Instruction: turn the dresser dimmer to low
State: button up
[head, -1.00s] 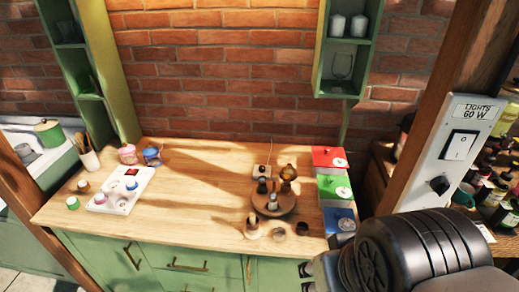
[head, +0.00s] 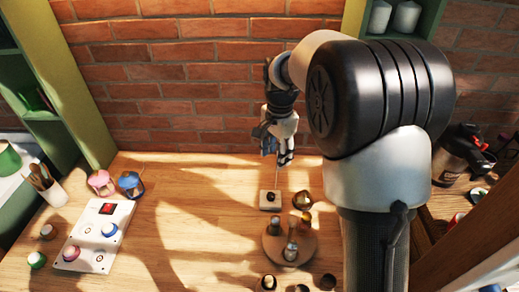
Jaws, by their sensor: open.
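A small pale block with a dark round knob on top, likely the dresser dimmer (head: 270,199), sits on the wooden dresser top toward the back. A thin cord runs from it toward the brick wall. The knob's setting is too small to read. My gripper (head: 277,160) hangs above and behind the block, near the wall, fingers pointing down. It is open and empty, apart from the knob.
A round wooden stand (head: 290,246) with small bottles is just in front of the block, and a round amber item (head: 303,200) is beside it. A white panel (head: 98,235) with a red switch lies left. The dresser top (head: 195,215) between is clear.

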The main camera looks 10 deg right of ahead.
jog(key=m, duration=0.2)
send_over(271, 195)
notch_tip(271, 195, down, 5)
jog(key=shift+g, duration=0.3)
notch_tip(271, 195, down, 18)
jog(key=b, duration=0.4)
jog(key=c, duration=1.1)
